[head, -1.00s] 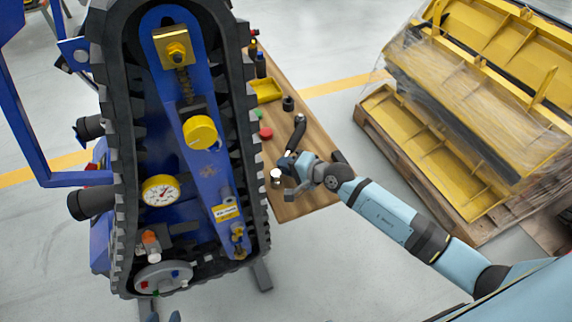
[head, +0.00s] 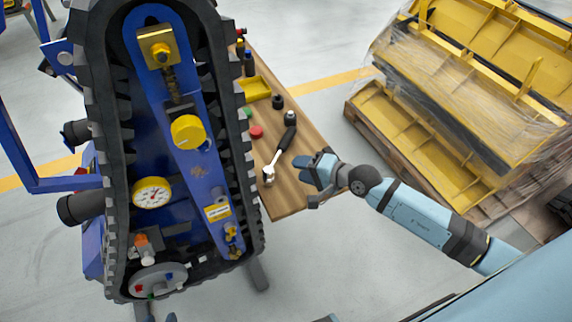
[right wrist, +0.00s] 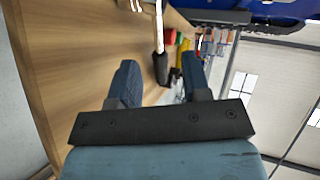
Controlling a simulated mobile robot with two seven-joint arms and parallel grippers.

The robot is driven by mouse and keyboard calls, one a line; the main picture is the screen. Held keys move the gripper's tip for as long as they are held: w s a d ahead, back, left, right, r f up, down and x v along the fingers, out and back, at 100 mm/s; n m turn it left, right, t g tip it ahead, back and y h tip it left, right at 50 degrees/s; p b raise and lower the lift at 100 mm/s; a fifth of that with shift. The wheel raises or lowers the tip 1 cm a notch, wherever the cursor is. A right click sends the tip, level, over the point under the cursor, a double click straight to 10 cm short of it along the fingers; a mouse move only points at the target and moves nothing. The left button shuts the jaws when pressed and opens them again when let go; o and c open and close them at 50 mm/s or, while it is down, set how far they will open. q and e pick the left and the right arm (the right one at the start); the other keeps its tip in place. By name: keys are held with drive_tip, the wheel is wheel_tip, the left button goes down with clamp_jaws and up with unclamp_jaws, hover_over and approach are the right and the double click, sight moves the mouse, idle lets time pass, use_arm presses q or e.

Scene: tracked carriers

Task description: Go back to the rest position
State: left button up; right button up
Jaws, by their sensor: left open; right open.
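My right gripper (head: 308,180) is open and empty above the right edge of the wooden table, beside a ratchet wrench. The ratchet (head: 282,152), with a silver head and shaft and a black handle, lies on the table to the left of the gripper, apart from it. In the right wrist view the open fingers (right wrist: 160,85) have nothing held between them, and the ratchet's black handle (right wrist: 161,68) shows beyond them.
A tracked carrier unit (head: 192,240) with a blue frame stands left, close to the table (head: 290,198). The table also bears a yellow tray (head: 256,89), a red cap (head: 256,132) and a black socket (head: 278,101). Wrapped yellow parts on a pallet (head: 380,140) stand right.

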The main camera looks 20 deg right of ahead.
drive_tip(key=v, duration=0.5)
